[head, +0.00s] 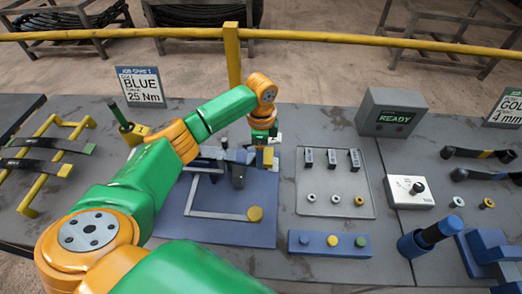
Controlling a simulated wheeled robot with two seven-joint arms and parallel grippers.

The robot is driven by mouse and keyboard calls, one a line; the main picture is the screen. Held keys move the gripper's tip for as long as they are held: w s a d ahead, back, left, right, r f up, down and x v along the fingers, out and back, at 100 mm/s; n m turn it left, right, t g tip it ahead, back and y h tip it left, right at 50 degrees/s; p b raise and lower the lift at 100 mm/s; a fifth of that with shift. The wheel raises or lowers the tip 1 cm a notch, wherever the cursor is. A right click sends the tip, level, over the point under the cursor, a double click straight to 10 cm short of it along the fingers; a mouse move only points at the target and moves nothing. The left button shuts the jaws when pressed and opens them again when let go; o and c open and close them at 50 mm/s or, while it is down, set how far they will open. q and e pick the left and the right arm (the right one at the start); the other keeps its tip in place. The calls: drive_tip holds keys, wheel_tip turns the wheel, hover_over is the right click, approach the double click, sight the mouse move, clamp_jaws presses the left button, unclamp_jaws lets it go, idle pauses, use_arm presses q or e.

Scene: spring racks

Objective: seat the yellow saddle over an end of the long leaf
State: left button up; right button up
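My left gripper (265,143) is over the back right of the blue board (190,228), pointing down. A small yellow block (265,158), which looks like the yellow saddle, shows just under its fingers. I cannot tell whether the fingers hold it or only stand over it. It is beside the right end of a blue-grey bar assembly (222,154), which may bear the long leaf; my arm and gripper partly hide this area. Whether the yellow block sits over a leaf end is not clear. My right gripper is not in view.
A yellow rack (28,198) with dark leaves stands at left. A grey tray (342,205) with small parts, a READY box (388,117), a dial box (409,190) and a blue button bar (328,243) are at right. A yellow rail (350,38) runs behind.

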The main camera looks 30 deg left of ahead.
use_arm(q)
drive_tip(key=shift+f+b, duration=0.3)
drive_tip(key=shift+f, duration=0.55)
drive_tip(key=o, duration=1.4)
drive_tip(key=shift+r, duration=0.15)
wheel_tip(320, 180, up, 2)
drive_tip(key=shift+r+p, duration=0.2)
drive_tip(key=shift+p, duration=0.15)
drive_tip(key=shift+r, duration=2.15)
